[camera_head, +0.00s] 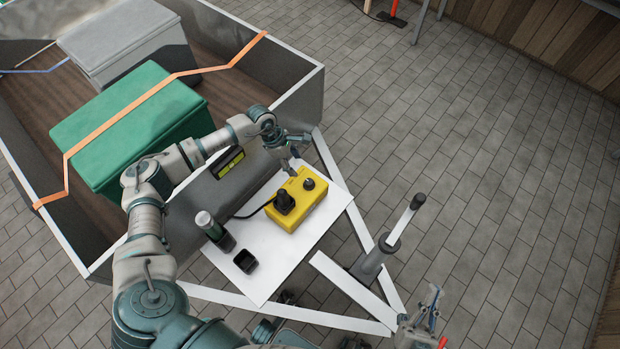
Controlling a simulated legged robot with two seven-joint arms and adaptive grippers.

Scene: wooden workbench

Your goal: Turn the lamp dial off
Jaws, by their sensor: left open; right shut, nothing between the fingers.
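A yellow box (297,213) sits on a white plate at the front of a trailer. A small round black dial (309,184) is on its top at the right. A larger black plug-like part (285,202) with a cable is on its left. A dark unit with a yellow-green face (229,162), possibly the lamp, is at the trailer's front wall. My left gripper (294,168) is open and empty, just above and behind the yellow box, close to the dial but apparently apart from it. My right gripper (433,306) is shut and empty at the lower right, away from the box.
The white plate (265,283) also bears a dark cylinder with a pale top (213,231) and a small black square cup (245,261). An upright jack handle (404,222) stands right of the plate. The trailer (309,92) holds a strapped green box (130,125) and a grey box (125,40).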

